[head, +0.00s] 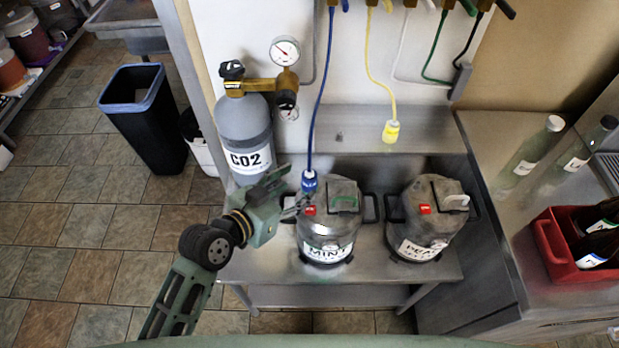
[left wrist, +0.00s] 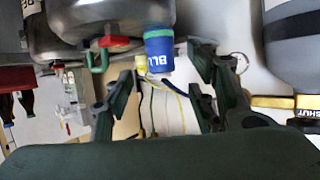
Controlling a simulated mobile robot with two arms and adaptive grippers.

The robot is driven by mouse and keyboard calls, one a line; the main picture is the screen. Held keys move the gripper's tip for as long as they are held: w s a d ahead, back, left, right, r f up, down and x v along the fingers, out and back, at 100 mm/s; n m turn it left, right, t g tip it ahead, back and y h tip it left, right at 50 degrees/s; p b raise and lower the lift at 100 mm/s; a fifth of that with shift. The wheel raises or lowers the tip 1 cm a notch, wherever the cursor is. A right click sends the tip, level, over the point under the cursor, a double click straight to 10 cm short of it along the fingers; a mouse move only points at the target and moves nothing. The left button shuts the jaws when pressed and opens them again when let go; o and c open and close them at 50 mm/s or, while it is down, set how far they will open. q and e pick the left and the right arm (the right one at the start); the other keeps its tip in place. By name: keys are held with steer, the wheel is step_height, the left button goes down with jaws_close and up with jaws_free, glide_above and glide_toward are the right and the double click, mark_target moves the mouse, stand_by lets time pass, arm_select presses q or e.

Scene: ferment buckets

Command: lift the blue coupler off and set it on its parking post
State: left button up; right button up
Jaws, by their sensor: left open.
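The blue coupler (head: 309,183) sits upright at the left of the top of the keg marked MINT (head: 322,251), with a blue hose running up from it. In the left wrist view the blue coupler (left wrist: 160,50) shows part of its lettering and lies between my finger tips. My left gripper (head: 299,204) is open beside the coupler and comes in from the left; its two spread fingers also show in the left wrist view (left wrist: 163,65). I cannot tell whether a finger touches the coupler. My right gripper is out of view.
A second keg (head: 428,225) stands to the right. A grey CO2 cylinder (head: 243,125) with a gauge (head: 285,51) stands close behind my left gripper. A red crate (head: 553,250) with bottles is far right.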

mark_target(304, 182)
arm_select(q)
steer(key=p+x, duration=0.1)
steer(key=x, duration=0.2)
steer(key=shift+w+f, duration=0.1)
steer(key=shift+w, duration=0.05)
steer(key=shift+w+d+f, duration=0.25)
steer(key=shift+w+f, duration=0.1)
steer(key=shift+w, duration=0.05)
steer(key=shift+c, duration=0.4)
steer(key=shift+c, duration=1.1)
jaws_close()
